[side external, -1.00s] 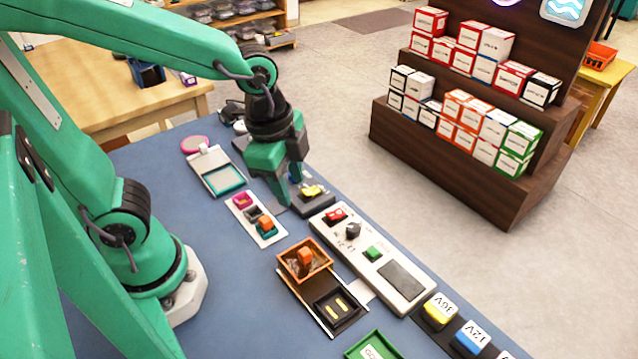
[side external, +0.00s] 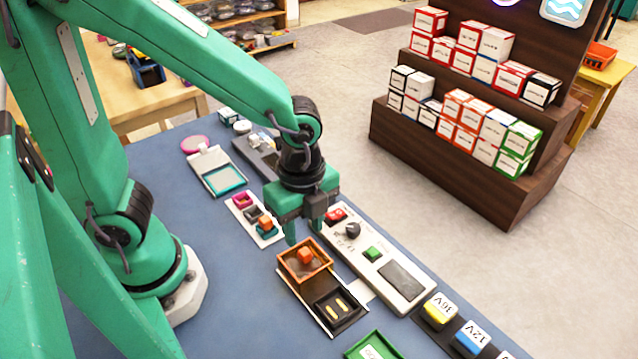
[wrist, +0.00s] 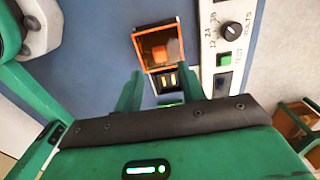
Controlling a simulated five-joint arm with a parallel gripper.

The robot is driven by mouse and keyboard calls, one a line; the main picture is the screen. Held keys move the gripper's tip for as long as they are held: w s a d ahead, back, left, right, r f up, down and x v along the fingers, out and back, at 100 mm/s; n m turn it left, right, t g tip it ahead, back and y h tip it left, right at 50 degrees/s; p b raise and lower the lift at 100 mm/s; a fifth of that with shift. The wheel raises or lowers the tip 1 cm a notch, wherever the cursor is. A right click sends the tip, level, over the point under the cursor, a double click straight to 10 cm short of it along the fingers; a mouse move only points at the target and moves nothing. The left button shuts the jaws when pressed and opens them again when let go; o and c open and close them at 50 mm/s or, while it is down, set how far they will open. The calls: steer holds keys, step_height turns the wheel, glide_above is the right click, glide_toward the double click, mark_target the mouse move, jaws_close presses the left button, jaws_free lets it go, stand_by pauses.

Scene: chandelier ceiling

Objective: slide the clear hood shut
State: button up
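The clear hood (side external: 291,274) has an orange frame and sits at the far end of a pale track plate, with a small orange block showing within its frame. It also shows in the wrist view (wrist: 142,60). The dark bay (side external: 338,308) with two yellow strips lies uncovered at the near end. My gripper (side external: 304,232) is above and just behind the hood's far side, pointing down. In the wrist view its fingers (wrist: 160,88) are spread with nothing held between them. I cannot tell whether a finger touches the hood.
A white panel (side external: 385,268) with a dark knob, green button and grey screen runs close along the right of the track. A green tray (side external: 375,348) is nearer the front. A strip with colored blocks (side external: 252,222) lies behind. Blue mat left of the track is clear.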

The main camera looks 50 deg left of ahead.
mark_target(305, 251)
steer(key=shift+f, duration=3.15)
jaws_close()
